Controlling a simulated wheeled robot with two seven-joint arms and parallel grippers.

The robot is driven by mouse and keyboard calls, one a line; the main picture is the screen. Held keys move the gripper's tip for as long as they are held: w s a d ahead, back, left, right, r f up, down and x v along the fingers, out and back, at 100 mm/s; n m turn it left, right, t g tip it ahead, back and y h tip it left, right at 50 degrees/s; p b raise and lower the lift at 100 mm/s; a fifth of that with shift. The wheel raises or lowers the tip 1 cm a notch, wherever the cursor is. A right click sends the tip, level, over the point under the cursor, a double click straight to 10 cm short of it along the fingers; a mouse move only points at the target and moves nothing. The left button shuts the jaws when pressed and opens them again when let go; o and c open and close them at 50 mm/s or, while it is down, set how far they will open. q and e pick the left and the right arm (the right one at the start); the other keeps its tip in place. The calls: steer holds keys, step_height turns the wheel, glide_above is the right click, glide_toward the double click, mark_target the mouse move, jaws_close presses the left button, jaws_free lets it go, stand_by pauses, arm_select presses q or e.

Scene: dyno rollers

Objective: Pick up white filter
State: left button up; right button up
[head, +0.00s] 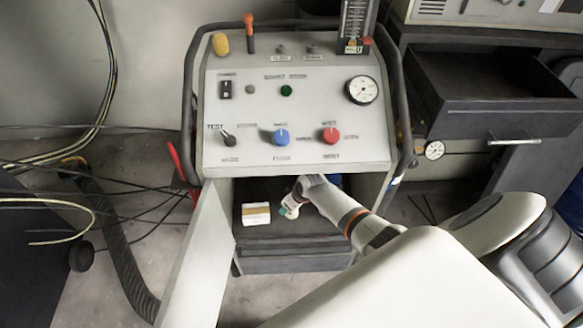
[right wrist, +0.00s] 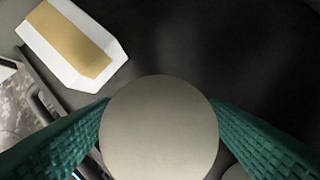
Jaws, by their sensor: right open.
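A round, pale disc-shaped top, which looks like the white filter (right wrist: 160,128), fills the lower middle of the right wrist view. My right gripper (head: 289,209) reaches into the open compartment under the control panel. Its teal fingers are open, one on each side of the round top in the right wrist view (right wrist: 160,132). I cannot tell whether they touch it. In the head view the gripper and arm largely hide the filter. My left gripper is not in view.
A white box with a tan label (head: 256,214) lies on the dark shelf (head: 290,224), left of my right gripper; it also shows in the right wrist view (right wrist: 72,42). The open white door (head: 200,262) stands at the left. The control panel (head: 300,120) overhangs the compartment.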

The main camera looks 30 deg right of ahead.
steer(key=shift+f, duration=0.2)
steer(key=c, duration=1.1)
steer(key=shift+r, duration=0.2)
